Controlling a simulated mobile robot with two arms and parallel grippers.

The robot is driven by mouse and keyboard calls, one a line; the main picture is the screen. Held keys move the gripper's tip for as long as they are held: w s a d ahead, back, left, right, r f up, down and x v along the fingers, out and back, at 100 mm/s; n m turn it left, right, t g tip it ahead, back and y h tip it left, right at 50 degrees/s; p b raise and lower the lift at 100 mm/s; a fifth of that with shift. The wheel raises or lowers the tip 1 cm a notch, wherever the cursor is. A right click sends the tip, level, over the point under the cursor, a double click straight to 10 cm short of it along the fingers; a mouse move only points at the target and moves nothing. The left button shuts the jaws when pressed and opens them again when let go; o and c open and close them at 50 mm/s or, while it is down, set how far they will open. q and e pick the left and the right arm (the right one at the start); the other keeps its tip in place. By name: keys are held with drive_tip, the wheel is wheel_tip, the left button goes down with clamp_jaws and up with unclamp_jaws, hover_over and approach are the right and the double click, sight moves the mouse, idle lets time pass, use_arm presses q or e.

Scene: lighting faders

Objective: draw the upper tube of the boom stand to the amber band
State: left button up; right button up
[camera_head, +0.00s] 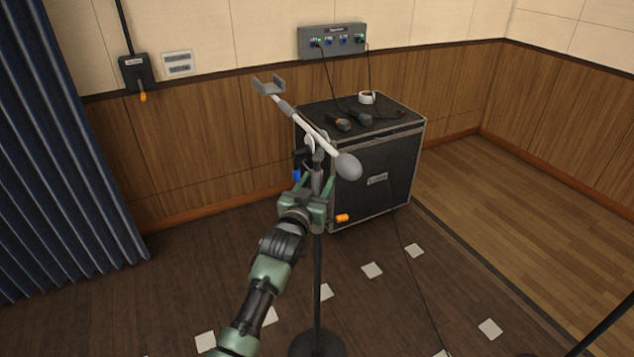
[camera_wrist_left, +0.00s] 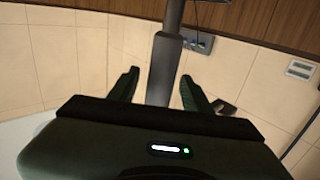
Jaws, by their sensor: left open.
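The boom stand (camera_head: 317,265) rises from a round dark base, with a pale boom arm (camera_head: 305,121) slanting across its top. The boom has a grey rounded weight at its lower right end and a cradle at its upper left. My left gripper (camera_head: 318,185) is open at the upper part of the stand, below the boom. In the left wrist view the grey tube (camera_wrist_left: 164,70) stands between the two open fingers (camera_wrist_left: 160,90); contact cannot be told. An orange knob (camera_head: 342,217) shows beside the gripper. I cannot make out an amber band. My right gripper is not in view.
A black speaker cabinet (camera_head: 372,175) stands close behind the stand, with microphones and a tape roll on top. A wall box (camera_head: 332,41) has cables hanging to it. A dark blue curtain (camera_head: 60,160) hangs at left. Pale squares mark the floor.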

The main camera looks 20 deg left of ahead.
use_arm(q)
clamp_jaws()
idle(1.4)
